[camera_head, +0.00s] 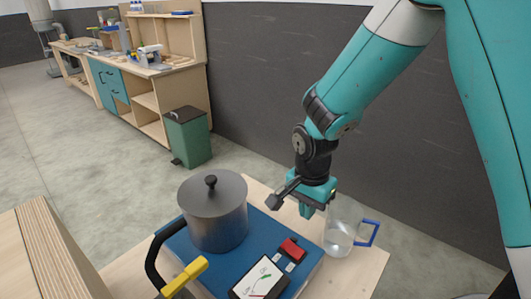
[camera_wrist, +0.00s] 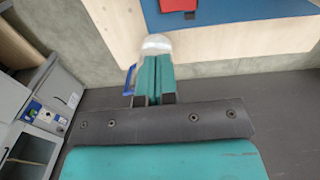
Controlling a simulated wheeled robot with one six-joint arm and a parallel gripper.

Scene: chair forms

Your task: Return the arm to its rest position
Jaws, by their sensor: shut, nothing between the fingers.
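My teal arm reaches down from the upper right in the head view. My gripper (camera_head: 307,210) hangs above the table, just left of and above a clear pitcher with a blue handle (camera_head: 340,236). In the wrist view my gripper (camera_wrist: 155,78) has its two teal fingers together, with nothing between them. The pitcher (camera_wrist: 156,44) shows just beyond the fingertips there, partly hidden by them. I cannot tell whether the fingers touch it.
A blue board (camera_head: 178,248) on the light wooden table (camera_head: 357,278) bears a grey lidded pot (camera_head: 215,215) and a red-switched device (camera_head: 290,250). A green bin (camera_head: 188,138) and a workbench (camera_head: 150,90) stand behind. A dark wall (camera_head: 260,75) runs behind my arm.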

